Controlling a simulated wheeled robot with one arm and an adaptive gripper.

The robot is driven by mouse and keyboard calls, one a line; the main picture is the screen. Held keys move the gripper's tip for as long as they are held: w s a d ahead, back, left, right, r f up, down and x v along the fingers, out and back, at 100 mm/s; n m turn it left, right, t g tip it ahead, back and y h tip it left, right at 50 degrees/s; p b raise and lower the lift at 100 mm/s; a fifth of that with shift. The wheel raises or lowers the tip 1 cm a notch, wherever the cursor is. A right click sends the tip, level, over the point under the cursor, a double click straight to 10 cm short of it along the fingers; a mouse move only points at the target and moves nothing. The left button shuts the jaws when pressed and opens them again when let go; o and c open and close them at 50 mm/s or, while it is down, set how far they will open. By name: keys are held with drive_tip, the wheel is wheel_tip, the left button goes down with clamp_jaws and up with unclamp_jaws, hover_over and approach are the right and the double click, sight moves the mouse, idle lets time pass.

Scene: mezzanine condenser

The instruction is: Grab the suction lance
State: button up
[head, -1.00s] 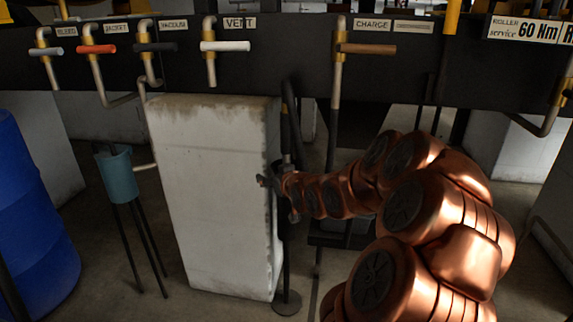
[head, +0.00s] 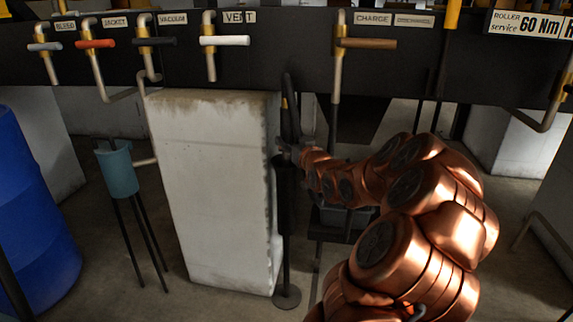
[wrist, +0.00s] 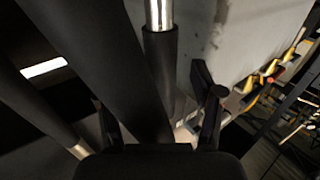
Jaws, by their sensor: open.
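A slim dark rod, which I take to be the suction lance (head: 290,105), stands steeply against the right edge of the pale block in the head view. Below it a dark upright post runs down to a round foot (head: 286,297). My gripper (head: 288,150) is at the lower end of the rod, partly hidden by my own wrist. In the wrist view my gripper's fingers (wrist: 160,122) are apart. A thick black tube (wrist: 110,60) runs down toward the gap between them. I cannot tell whether it touches either finger.
The pale block (head: 210,190) stands close left of my gripper. A dark beam (head: 270,60) with several valve handles crosses above. A blue-grey cup on legs (head: 117,170) and a blue drum (head: 35,220) stand at left. A chrome-topped black-sleeved tube (wrist: 160,60) is close in the wrist view.

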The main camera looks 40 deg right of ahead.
sight(288, 139)
drive_tip(key=shift+b+x, duration=0.3)
drive_tip(key=shift+x, duration=1.55)
drive_tip(key=shift+a+f, duration=0.1)
drive_tip(key=shift+f, duration=0.05)
clamp_jaws()
